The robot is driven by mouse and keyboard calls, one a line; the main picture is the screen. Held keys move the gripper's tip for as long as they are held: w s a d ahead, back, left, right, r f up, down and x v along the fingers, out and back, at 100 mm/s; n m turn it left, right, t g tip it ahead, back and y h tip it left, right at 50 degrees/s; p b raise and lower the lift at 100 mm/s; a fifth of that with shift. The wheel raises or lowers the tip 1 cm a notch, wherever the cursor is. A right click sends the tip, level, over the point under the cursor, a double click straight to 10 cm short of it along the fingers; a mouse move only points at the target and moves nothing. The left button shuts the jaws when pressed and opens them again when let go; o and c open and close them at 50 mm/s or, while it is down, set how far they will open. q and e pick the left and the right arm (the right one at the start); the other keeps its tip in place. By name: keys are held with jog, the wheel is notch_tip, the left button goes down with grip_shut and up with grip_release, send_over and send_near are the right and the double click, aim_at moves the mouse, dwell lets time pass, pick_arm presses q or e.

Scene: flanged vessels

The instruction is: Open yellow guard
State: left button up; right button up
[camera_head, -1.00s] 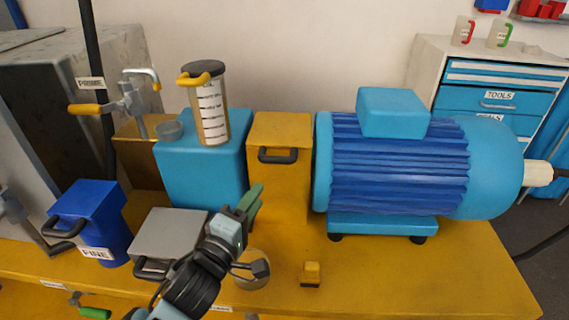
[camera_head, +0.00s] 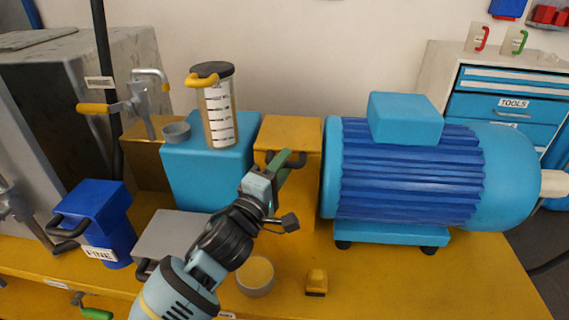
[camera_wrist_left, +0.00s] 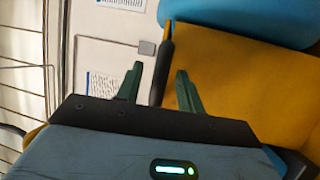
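The yellow guard (camera_head: 289,134) is a box standing between a light-blue block and the blue motor. It has a black bar handle (camera_head: 299,160) on its front near the top. My left gripper (camera_head: 284,168) is at this handle, partly covering it. In the left wrist view the guard (camera_wrist_left: 250,85) fills the right side, and its dark handle (camera_wrist_left: 164,65) passes between my two green fingertips. The fingers (camera_wrist_left: 158,82) are apart, with a gap visible on the left of the handle. My right gripper is not in view.
The blue motor (camera_head: 410,175) stands close right of the guard. The light-blue block (camera_head: 200,180) with a measuring jar (camera_head: 217,112) stands left. A grey box (camera_head: 170,238), a round cup (camera_head: 255,276) and a small yellow block (camera_head: 316,282) are in front on the yellow bench.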

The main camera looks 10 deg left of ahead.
pick_arm(q)
jog(key=shift+w+d+r, duration=0.1)
jog(key=shift+w+d, duration=0.1)
jog(key=shift+w, duration=0.35)
grip_shut()
